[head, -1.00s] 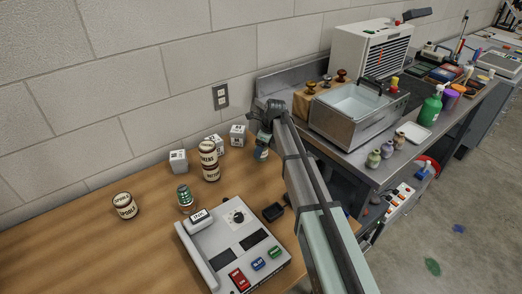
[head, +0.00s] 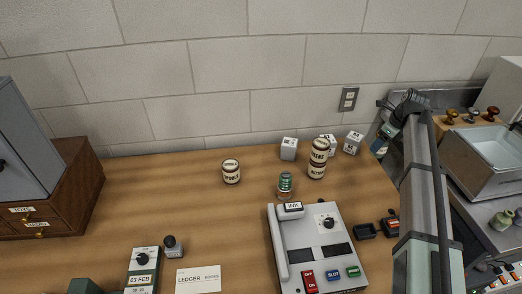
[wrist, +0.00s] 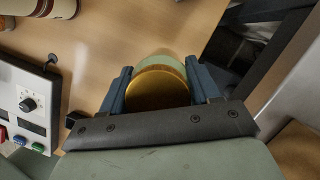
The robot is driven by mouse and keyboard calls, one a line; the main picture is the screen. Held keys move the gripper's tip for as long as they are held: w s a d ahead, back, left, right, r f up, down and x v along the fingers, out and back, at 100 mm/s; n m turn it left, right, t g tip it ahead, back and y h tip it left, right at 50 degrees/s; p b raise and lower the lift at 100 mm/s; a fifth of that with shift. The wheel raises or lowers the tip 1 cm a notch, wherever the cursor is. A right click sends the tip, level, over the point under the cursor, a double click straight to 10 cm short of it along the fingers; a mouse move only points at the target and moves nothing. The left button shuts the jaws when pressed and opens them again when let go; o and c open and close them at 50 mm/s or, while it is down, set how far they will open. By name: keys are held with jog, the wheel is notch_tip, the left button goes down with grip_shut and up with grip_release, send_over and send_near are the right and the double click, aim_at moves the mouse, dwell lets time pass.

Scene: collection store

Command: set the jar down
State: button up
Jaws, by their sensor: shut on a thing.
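My gripper (head: 385,134) is at the right end of the wooden table (head: 200,215), beside the white cubes. In the wrist view its two blue fingers (wrist: 158,88) are shut on a jar (wrist: 157,92) with a round gold lid and a pale green body. In the head view the held jar (head: 378,146) shows only in part below the fingers. The wrist view has wood and the table's right edge beyond it. I cannot tell whether the jar's base touches the table.
A labelled jar (head: 231,172), a taller striped jar stack (head: 318,160), a green tin (head: 285,182) and white cubes (head: 353,143) stand left of my gripper. A grey device (head: 310,245) is in front. The table's middle left is clear. A metal basin (head: 480,160) stands right.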

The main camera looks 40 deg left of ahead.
jog(key=s+a+n, duration=0.1)
jog(key=s+a, duration=0.3)
jog(key=a, duration=0.6)
jog(key=s+a+n, duration=0.1)
jog(key=s+a, duration=0.2)
jog(key=a, duration=0.8)
jog(key=s+a+n+g, duration=0.1)
jog(key=s+a, duration=0.3)
jog(key=a, duration=0.7)
jog(key=shift+s+r, duration=0.1)
jog(key=shift+s, duration=0.2)
jog(key=s+a+n, duration=0.4)
jog(key=s+a, duration=1.8)
jog(key=a, duration=0.3)
jog(key=shift+g, duration=0.4)
jog(key=shift+s+d+f, duration=0.1)
jog(key=shift+d+f, duration=0.05)
jog(key=shift+f, duration=2.35)
jog(key=shift+s+d+f, duration=0.1)
jog(key=shift+f, duration=2.35)
jog(key=shift+f, duration=0.1)
jog(key=o, duration=1.2)
jog(key=shift+c, duration=0.2)
